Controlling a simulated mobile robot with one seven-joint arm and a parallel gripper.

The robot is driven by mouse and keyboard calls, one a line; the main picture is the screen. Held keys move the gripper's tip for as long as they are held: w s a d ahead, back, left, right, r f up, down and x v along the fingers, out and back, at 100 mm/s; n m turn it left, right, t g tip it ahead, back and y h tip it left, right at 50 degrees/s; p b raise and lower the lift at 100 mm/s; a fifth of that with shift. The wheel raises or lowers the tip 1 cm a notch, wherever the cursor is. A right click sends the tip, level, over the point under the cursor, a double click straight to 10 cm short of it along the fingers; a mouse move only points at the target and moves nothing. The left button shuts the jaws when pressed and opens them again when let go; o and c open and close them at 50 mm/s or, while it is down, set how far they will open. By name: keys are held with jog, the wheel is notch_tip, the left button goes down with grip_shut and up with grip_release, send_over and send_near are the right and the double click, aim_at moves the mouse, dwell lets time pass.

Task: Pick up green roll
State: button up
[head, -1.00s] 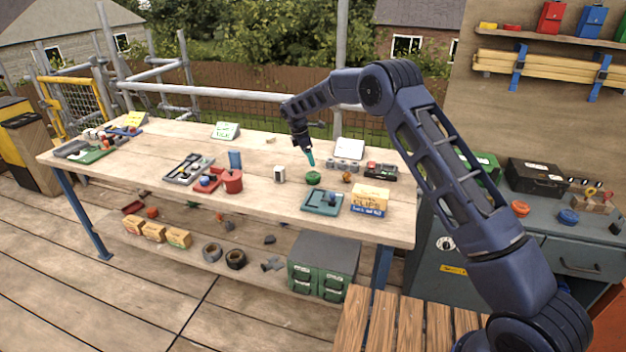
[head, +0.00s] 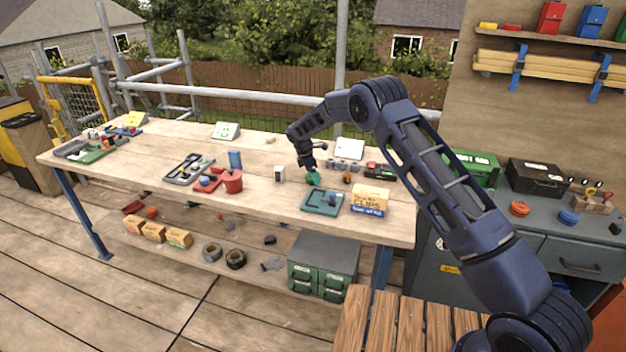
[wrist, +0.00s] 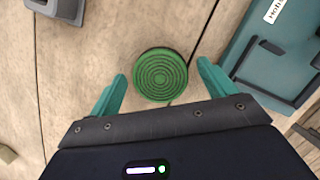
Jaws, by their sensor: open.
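The green roll (wrist: 160,75) lies flat on the wooden workbench, its ringed round top facing up in the wrist view. My gripper (wrist: 161,80) is open, with its two teal fingers on the left and right sides of the roll. A gap shows between each finger and the roll, and nothing is held. In the head view my gripper (head: 313,176) is low over the bench at the green roll (head: 313,181), partly covering it.
A teal tray (head: 312,204) lies just in front and right of the roll, with a yellow clips box (head: 370,196) beside it. A red pot (head: 232,182) stands farther left. Bare wood surrounds the roll.

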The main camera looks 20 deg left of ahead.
jog(key=shift+w+d+f, duration=0.1)
jog(key=shift+f, duration=0.35)
jog(key=c, duration=1.1)
jog(key=shift+r, duration=0.1)
